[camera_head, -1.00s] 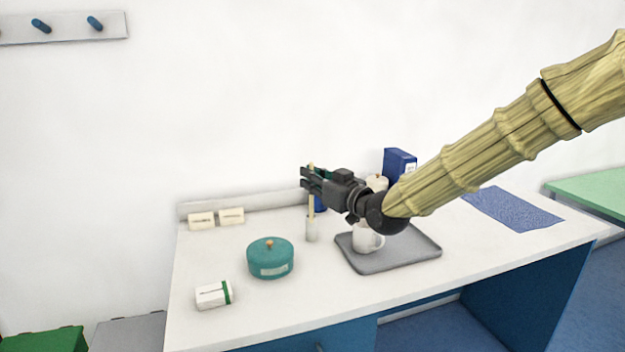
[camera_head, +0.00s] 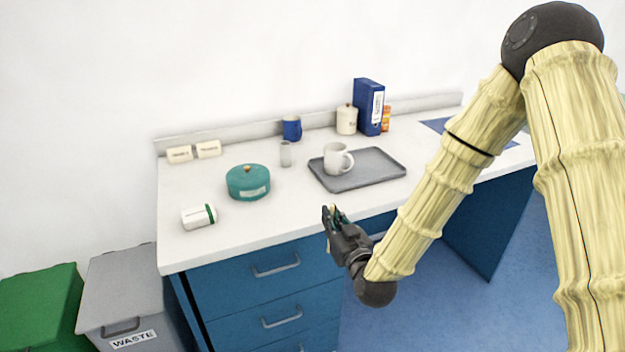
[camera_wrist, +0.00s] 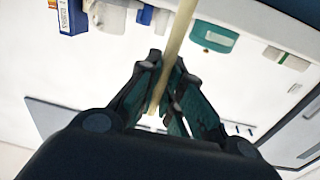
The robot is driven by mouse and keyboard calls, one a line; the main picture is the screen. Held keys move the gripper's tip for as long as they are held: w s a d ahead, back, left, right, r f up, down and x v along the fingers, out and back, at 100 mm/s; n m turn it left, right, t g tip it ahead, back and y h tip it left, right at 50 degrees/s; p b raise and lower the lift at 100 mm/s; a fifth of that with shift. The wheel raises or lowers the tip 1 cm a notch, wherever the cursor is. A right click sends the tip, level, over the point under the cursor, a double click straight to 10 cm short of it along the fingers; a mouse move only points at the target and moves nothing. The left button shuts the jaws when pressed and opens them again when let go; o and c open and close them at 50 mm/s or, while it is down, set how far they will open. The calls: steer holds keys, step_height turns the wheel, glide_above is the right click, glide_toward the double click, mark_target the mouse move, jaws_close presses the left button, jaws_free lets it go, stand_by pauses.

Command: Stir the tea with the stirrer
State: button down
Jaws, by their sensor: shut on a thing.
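My gripper (camera_head: 338,218) is in front of the counter's front edge, in the head view, below and apart from the tray. In the wrist view my gripper (camera_wrist: 165,105) is shut on a thin pale wooden stirrer (camera_wrist: 180,32), which sticks out past the fingers. In the head view only a small bit of the stirrer shows at the fingertips. The white mug (camera_head: 337,160) stands upright on the grey tray (camera_head: 372,178). Its inside is too small to make out, so I cannot see the tea.
On the counter (camera_head: 225,238) are a teal lidded pot (camera_head: 248,182), a small grey-white holder (camera_head: 286,154), a blue mug (camera_head: 292,128), a white canister (camera_head: 347,119), a blue box (camera_head: 369,105) and a white-green container (camera_head: 199,217). A waste bin (camera_head: 130,290) stands left of the drawers.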

steer(key=s+d+f+m+h, duration=0.1)
steer(key=s+d+f+h, duration=0.1)
steer(key=f, duration=0.4)
steer(key=s+d+f+m+h, duration=0.1)
steer(key=s+d+f+h, duration=0.1)
steer(key=s+d+f, duration=0.3)
step_height(320, 180, down, 3)
steer(key=shift+r+m+t+h, duration=0.2)
steer(key=shift+m+t+h, duration=0.1)
steer(key=shift+m, duration=0.1)
